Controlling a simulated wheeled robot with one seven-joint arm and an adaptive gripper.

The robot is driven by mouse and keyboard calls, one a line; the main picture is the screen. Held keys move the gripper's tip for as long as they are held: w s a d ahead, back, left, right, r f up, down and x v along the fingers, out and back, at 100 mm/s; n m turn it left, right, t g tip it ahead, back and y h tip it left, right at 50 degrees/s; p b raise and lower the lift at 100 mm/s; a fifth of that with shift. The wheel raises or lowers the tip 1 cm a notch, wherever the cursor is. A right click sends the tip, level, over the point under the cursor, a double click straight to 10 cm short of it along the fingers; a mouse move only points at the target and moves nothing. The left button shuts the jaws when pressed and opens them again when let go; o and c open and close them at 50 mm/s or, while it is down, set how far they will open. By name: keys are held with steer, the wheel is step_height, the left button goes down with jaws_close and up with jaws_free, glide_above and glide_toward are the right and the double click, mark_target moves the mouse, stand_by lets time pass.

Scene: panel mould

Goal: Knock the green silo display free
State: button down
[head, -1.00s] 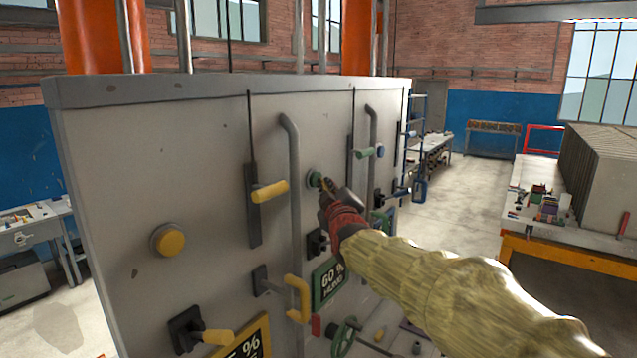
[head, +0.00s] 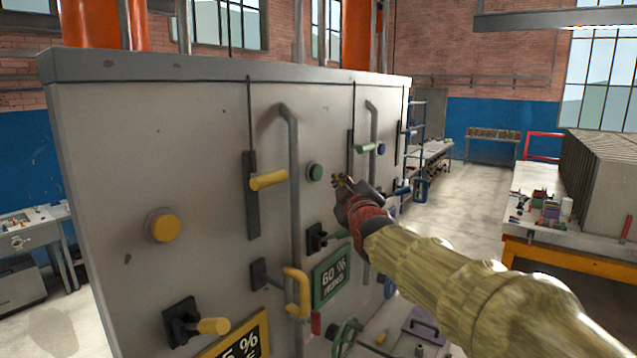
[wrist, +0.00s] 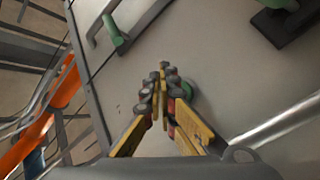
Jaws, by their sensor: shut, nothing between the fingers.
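The green silo display (head: 332,276) is a green-framed dark plate reading "60 %" with a smaller line below. It hangs on the grey panel, low in the middle, right of a yellow hooked handle. My gripper (head: 338,181) is shut and empty. It is in front of the panel, above the display and just right of a round green button (head: 315,172). In the wrist view my closed fingers (wrist: 162,70) point at the panel, with part of the green button (wrist: 187,90) showing beside them. The display is not seen in the wrist view.
A yellow slider handle (head: 268,180) and a vertical grey pipe (head: 294,215) stand out from the panel (head: 150,125). A yellow display (head: 240,338) is at lower left. A green valve wheel (head: 346,335) sits below the green display.

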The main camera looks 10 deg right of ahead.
steer(key=shift+s+d+b, duration=0.8)
steer(key=s+f+m+g, duration=0.3)
steer(key=s+f+g, duration=0.1)
steer(key=s+f, duration=0.85)
steer(key=s+a+f+m+g, duration=0.1)
steer(key=s+f+m+g, duration=0.3)
steer(key=s+f, duration=0.9)
steer(key=s+f+m+g, duration=0.3)
steer(key=s+f+g, duration=0.35)
steer(key=s, duration=1.15)
step_height(320, 180, down, 22)
steer(key=t+b, duration=0.1)
steer(key=b, duration=1.9)
steer(key=shift+w+a, duration=0.2)
steer(key=shift+w, duration=0.2)
steer(key=shift+r, duration=0.15)
